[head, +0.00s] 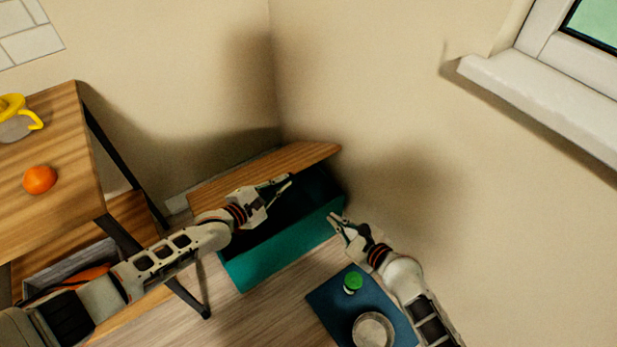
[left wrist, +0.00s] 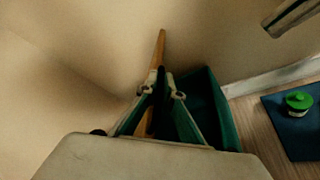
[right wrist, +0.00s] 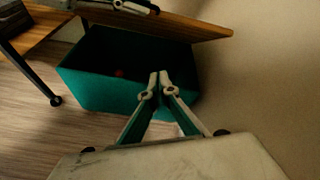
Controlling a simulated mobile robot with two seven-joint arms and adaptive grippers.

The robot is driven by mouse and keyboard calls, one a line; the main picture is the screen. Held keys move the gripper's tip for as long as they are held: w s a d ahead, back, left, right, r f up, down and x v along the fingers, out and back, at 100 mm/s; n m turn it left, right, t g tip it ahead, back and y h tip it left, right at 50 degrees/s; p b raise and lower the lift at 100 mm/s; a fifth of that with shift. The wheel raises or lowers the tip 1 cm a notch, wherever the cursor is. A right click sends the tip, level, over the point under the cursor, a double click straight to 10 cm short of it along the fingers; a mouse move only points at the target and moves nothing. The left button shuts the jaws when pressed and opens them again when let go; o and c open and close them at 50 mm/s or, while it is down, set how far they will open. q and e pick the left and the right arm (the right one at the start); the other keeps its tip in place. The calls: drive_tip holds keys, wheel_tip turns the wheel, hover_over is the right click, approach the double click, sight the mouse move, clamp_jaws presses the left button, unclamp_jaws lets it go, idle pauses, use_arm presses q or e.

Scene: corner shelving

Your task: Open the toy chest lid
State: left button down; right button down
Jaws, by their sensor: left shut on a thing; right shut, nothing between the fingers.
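The toy chest (head: 285,255) is a teal box in the corner, with a wooden lid (head: 305,154) raised at its back. Its dark inside shows. My left gripper (head: 286,184) is shut on the lid at its edge; the left wrist view shows the lid (left wrist: 160,48) edge-on at the fingers (left wrist: 163,78). My right gripper (head: 334,217) is shut and empty, just off the chest's right front corner. In the right wrist view the raised lid (right wrist: 190,25) stands over the open chest (right wrist: 90,92), and a small red thing (right wrist: 119,73) shows dimly inside.
A wooden table (head: 60,210) with an orange (head: 40,179) and a yellow-handled jug (head: 18,122) stands at the left. A blue mat (head: 328,300) at the front holds a green-topped jar (head: 352,281) and a round container (head: 373,330). Walls close in behind and right.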

sight(301, 167)
use_arm(q)
drive_tip(key=shift+w+a+f, duration=0.1)
drive_tip(key=shift+a, duration=0.2)
use_arm(e)
drive_tip(key=w+a+m, duration=0.2)
drive_tip(key=w+a, duration=0.2)
drive_tip(key=w, duration=0.3)
drive_tip(key=w+a+m, duration=0.2)
drive_tip(key=w+a, duration=0.2)
drive_tip(key=w, duration=0.3)
drive_tip(key=shift+w+r+m+y, duration=0.3)
drive_tip(key=shift+w+r, duration=0.05)
drive_tip(key=shift+r, duration=0.05)
idle(0.3)
drive_tip(key=shift+w+a+r, duration=0.2)
drive_tip(key=shift+w+r, duration=0.05)
drive_tip(key=shift+r, duration=0.2)
drive_tip(key=shift+w+a+r, duration=0.15)
drive_tip(key=shift+w+r, duration=0.05)
drive_tip(key=shift+r, duration=0.2)
use_arm(q)
drive_tip(key=shift+f, duration=0.1)
use_arm(e)
drive_tip(key=shift+r, duration=0.2)
drive_tip(key=shift+w+a, duration=0.1)
